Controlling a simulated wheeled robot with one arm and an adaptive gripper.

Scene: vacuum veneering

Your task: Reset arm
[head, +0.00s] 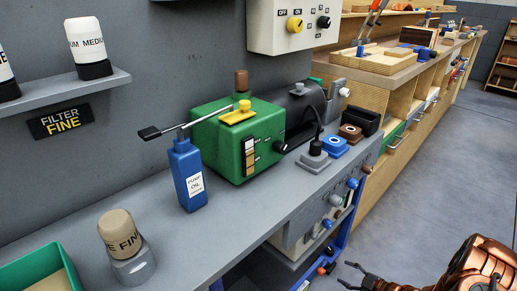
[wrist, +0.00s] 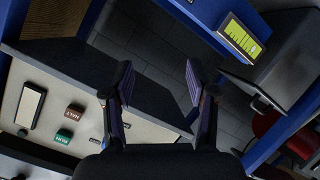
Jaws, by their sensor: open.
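My gripper (wrist: 158,82) is open and empty in the wrist view, its two dark fingers well apart with only floor and a dark slanted edge behind them. In the head view my gripper (head: 350,275) shows at the bottom right, in front of the bench and over the floor. My copper-coloured arm is partly cut off by the frame edge. The gripper touches nothing that I can see.
The grey bench (head: 95,225) holds a green pump (head: 215,140), a blue oil bottle (head: 187,175), a beige-topped filter jar (head: 120,235) and a green tray (head: 30,265). A wooden workbench (head: 375,85) stands beyond. The floor (head: 430,170) at right is clear.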

